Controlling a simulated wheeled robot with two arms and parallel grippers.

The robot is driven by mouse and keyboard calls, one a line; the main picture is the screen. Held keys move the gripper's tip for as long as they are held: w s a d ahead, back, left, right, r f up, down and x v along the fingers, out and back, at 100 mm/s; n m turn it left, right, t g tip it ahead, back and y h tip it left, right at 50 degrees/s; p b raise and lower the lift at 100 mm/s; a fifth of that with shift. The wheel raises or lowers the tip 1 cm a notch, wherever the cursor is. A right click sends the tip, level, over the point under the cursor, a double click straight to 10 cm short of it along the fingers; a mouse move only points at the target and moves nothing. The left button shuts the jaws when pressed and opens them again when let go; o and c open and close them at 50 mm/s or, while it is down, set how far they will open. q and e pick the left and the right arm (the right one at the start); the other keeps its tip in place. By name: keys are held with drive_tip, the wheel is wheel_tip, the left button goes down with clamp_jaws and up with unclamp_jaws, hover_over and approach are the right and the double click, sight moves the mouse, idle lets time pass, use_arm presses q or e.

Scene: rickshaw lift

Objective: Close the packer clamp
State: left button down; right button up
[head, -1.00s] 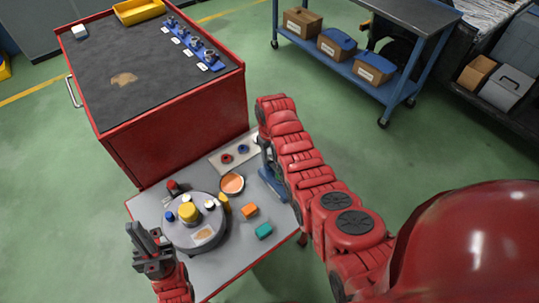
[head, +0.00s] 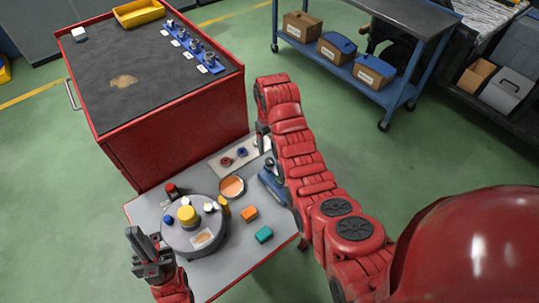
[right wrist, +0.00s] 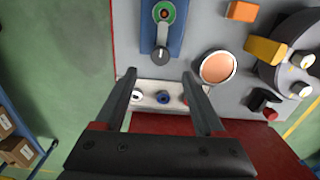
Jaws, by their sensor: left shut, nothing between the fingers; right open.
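The packer clamp seems to be the blue fixture (head: 271,182) at the right side of the grey table, partly hidden by my right arm. In the right wrist view the blue fixture (right wrist: 148,45) carries a dark knob or lever end and a green-and-orange ring. My right gripper (right wrist: 158,76) is open and empty; its fingertips point toward the near end of the fixture, apart from it as far as I can tell. In the head view my right gripper (head: 262,137) is mostly hidden by its arm. My left gripper (head: 148,243) is shut and empty at the table's left front.
A round grey turntable (head: 185,238) with several small parts stands on the table. An orange-filled dish (head: 231,187), an orange block (head: 249,214) and a teal block (head: 264,234) lie near it. A pale plate (head: 226,162) with coloured rings is behind. A red cabinet (head: 185,130) borders the table.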

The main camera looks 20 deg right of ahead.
wheel_tip(320, 180, up, 10)
drive_tip(key=p, duration=0.8)
drive_tip(key=shift+f+p, duration=0.25)
drive_tip(key=shift+p, duration=0.15)
